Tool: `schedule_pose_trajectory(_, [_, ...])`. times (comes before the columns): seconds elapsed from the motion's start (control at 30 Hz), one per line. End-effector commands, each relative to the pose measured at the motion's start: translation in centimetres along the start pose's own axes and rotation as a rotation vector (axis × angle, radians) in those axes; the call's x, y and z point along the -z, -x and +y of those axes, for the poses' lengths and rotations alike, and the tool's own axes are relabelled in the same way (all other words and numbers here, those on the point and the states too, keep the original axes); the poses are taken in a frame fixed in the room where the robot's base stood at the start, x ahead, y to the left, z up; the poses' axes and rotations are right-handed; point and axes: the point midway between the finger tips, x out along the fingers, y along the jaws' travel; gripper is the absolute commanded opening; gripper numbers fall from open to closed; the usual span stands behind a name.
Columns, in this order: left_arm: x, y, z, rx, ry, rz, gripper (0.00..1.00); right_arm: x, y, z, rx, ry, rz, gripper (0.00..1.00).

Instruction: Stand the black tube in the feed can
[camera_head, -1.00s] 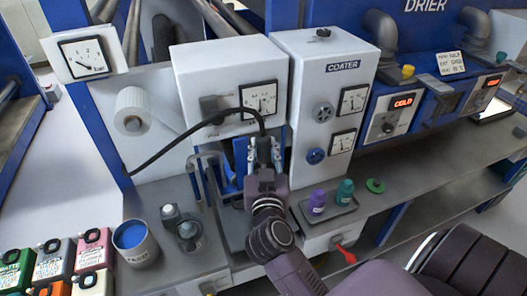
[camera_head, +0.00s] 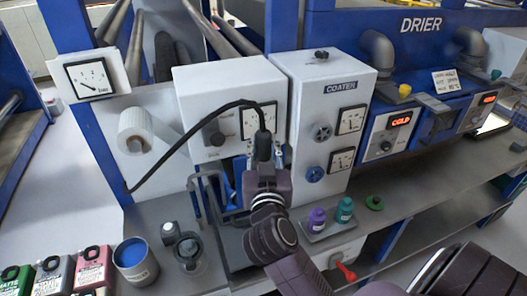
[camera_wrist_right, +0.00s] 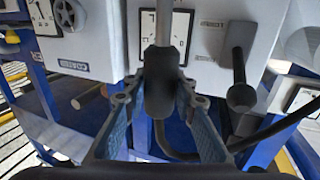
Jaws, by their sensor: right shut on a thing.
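My right gripper (camera_head: 262,160) is in front of the white dial unit left of the coater. It is shut on the black tube (camera_head: 263,145), whose thick end stands upright between the fingers. In the right wrist view the tube's black sleeve (camera_wrist_right: 160,82) sits between the two fingers (camera_wrist_right: 158,104), with a thin grey rod rising from it. The rest of the tube arches left and down to the blue post. A can of blue liquid (camera_head: 133,265), probably the feed can, stands on the bench at lower left, apart from the gripper. Its label is unreadable. My left gripper is out of view.
A grey fitting (camera_head: 187,248) stands right of the can. Colored jugs (camera_head: 92,268) stand at lower left. A tray with a purple bottle (camera_head: 317,220) and a teal bottle (camera_head: 344,209) is right of my arm. The coater (camera_head: 335,110) stands close behind.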

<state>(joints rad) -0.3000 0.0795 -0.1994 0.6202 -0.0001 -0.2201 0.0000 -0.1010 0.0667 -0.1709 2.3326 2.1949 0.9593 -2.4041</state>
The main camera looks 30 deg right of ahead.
Motion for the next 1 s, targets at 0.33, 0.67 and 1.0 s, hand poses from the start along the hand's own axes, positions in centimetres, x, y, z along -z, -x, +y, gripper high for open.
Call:
schedule_pose_trajectory(0.33, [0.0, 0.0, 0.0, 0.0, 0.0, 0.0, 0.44, 3.1, 0.0, 0.0, 0.001, -0.003, 0.007, 0.0])
schedule_pose_trajectory(0.67, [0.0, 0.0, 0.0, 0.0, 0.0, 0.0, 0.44, 5.6, 0.0, 0.0, 0.0, -0.003, 0.006, 0.0])
schedule_pose_trajectory(1.0, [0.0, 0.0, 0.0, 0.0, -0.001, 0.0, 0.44, 5.9, 0.0, 0.0, 0.001, -0.001, 0.003, 0.0])
